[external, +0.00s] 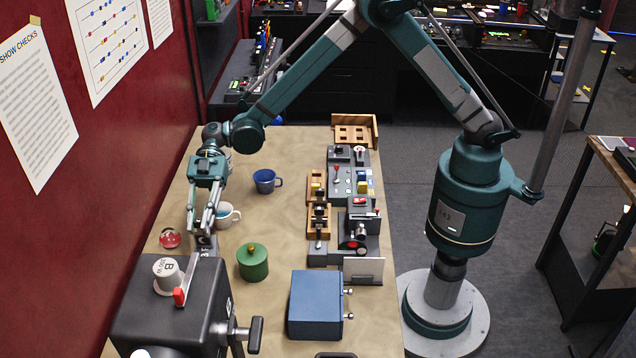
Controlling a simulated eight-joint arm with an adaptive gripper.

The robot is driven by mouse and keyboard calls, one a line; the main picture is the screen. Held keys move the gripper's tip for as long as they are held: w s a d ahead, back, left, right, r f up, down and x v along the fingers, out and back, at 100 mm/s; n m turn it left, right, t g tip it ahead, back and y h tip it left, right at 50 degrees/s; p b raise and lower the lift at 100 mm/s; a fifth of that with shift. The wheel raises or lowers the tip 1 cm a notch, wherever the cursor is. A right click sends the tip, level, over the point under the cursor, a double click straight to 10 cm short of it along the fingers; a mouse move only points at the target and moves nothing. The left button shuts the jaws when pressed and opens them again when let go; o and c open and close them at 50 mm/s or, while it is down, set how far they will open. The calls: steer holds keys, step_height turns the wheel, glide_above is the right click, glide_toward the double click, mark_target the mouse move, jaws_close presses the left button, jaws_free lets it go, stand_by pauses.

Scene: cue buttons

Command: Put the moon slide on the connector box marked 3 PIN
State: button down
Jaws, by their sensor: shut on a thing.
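My gripper (204,232) points down at the left side of the table, just behind the large black box. It is shut on a small flat grey piece (204,245); its markings are too small to read, so I cannot tell whether it is the moon slide. The piece's lower part is partly hidden by the black box. No 3 PIN marking is legible, so I cannot tell which item is that connector box. Several small dark modules (352,205) stand in a group along the table's right side.
The black box (170,312) carries a white cup marked B (167,272) and a red-tipped lever (180,296). A white-and-blue mug (226,216) stands close right of my gripper. Also present are a blue mug (266,181), green pot (253,265), red dome (170,238) and blue box (315,305).

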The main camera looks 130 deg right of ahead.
steer(key=shift+f, duration=0.15)
steer(key=c, duration=2.2)
jaws_free()
steer(key=shift+c, duration=0.2)
steer(key=shift+r, duration=0.25)
steer(key=v, duration=1.2)
